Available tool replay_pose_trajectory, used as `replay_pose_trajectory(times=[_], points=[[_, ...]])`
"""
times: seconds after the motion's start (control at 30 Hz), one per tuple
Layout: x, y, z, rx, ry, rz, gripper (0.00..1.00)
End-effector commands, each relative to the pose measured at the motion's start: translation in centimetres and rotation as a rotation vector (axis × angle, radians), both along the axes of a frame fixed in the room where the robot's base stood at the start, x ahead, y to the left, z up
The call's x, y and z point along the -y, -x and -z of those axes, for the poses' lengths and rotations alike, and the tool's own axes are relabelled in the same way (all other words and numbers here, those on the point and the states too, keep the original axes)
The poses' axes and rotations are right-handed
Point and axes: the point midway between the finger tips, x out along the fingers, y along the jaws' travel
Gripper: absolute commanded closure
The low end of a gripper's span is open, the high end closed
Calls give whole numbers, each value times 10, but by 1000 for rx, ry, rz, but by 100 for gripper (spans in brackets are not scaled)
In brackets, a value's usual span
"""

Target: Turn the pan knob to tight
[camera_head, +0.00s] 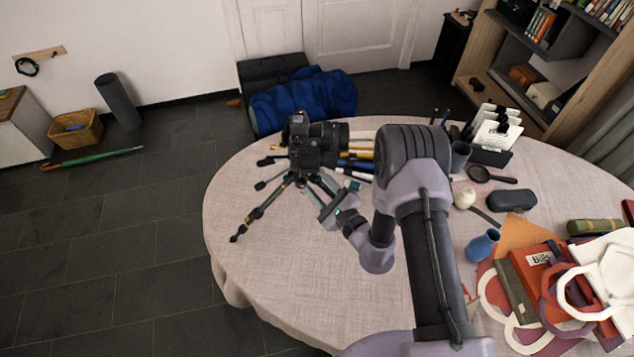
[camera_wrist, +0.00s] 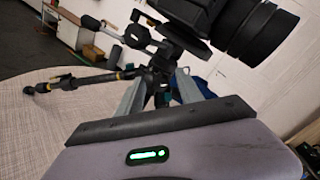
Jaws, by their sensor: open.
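A black camera (camera_head: 305,150) sits on a small tripod (camera_head: 258,213) with spread legs on the round table. In the wrist view the camera (camera_wrist: 255,30) fills the upper right, above the tripod head (camera_wrist: 172,38). Several dark handles and knobs stick out to the left of the head, one of them a rounded black knob (camera_wrist: 137,34). I cannot tell for sure which is the pan knob. My gripper (camera_head: 322,196) is close to the tripod on its near side. In the wrist view my gripper (camera_wrist: 158,88) is open, its fingers apart with the tripod's upper legs showing between them.
The round table (camera_head: 290,265) has a clear cloth in front of the tripod. Pens lie behind my arm. A blue cup (camera_head: 482,246), a glasses case (camera_head: 511,200), a magnifier (camera_head: 480,174) and books with a white bag crowd the right side.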

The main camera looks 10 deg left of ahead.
Motion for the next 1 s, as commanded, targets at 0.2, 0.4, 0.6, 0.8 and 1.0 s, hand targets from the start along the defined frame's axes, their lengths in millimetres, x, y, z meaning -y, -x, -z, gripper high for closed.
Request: replay_pose_trajectory(times=[0.2, 0.4, 0.6, 0.8, 1.0], points=[[0, 0, 0, 0, 0, 0, 78], [1, 0, 0, 0, 0, 0, 100], [1, 0, 0, -12, -11, 0, 100], [1, 0, 1, -73, -70, 0, 100], [1, 0, 1, -181, -175, 0, 100]])
